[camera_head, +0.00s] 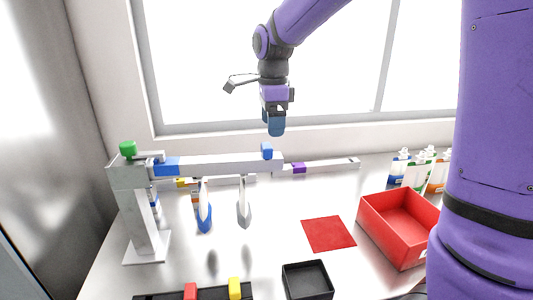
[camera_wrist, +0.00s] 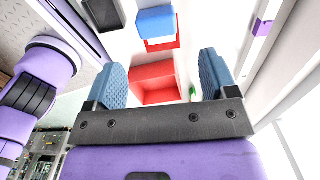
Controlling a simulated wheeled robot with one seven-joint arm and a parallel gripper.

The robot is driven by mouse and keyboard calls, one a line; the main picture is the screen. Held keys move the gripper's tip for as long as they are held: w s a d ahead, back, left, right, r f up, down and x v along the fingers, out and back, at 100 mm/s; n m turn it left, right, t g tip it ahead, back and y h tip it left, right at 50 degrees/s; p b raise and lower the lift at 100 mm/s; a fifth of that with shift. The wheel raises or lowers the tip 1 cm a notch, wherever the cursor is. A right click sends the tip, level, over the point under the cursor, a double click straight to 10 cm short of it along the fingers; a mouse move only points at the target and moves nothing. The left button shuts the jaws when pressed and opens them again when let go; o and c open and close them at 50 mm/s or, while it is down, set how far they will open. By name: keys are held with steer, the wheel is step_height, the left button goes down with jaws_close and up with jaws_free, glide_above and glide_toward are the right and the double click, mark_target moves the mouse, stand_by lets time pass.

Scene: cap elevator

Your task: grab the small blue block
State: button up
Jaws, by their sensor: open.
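The small blue block (camera_head: 267,150) sits on top of a long grey beam (camera_head: 225,164), near its right end. My gripper (camera_head: 276,130) hangs just above the block, pointing down, with a small gap showing between them. In the wrist view my two blue finger pads (camera_wrist: 163,78) are spread wide with nothing between them. A blue block (camera_wrist: 156,21) shows there at the top, ahead of the fingers and roughly centred between them.
A green knob (camera_head: 128,148) tops the beam's post at left. Two hanging tools (camera_head: 204,210) are under the beam. A red bin (camera_head: 400,228), red mat (camera_head: 328,233), black box (camera_head: 307,281) and several bottles (camera_head: 415,172) stand on the table. A window is behind.

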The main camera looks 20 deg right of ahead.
mark_target(269, 145)
step_height(269, 145, down, 4)
steer(key=shift+f, duration=0.15)
steer(key=shift+a+f, duration=0.15)
steer(key=shift+f, duration=0.75)
steer(key=shift+a+f, duration=0.2)
steer(key=shift+f, duration=0.7)
steer(key=shift+a+f, duration=0.15)
steer(key=shift+f, duration=0.75)
steer(key=c, duration=1)
steer(key=shift+w, duration=0.1)
steer(key=shift+r, duration=0.9)
steer(key=shift+s+r, duration=0.2)
steer(key=shift+r, duration=0.8)
steer(key=s+d, duration=0.2)
steer(key=s, duration=0.5)
steer(key=s+d+r, duration=0.1)
steer(key=s+d, duration=0.2)
steer(key=s, duration=0.5)
steer(key=shift+w+r, duration=0.1)
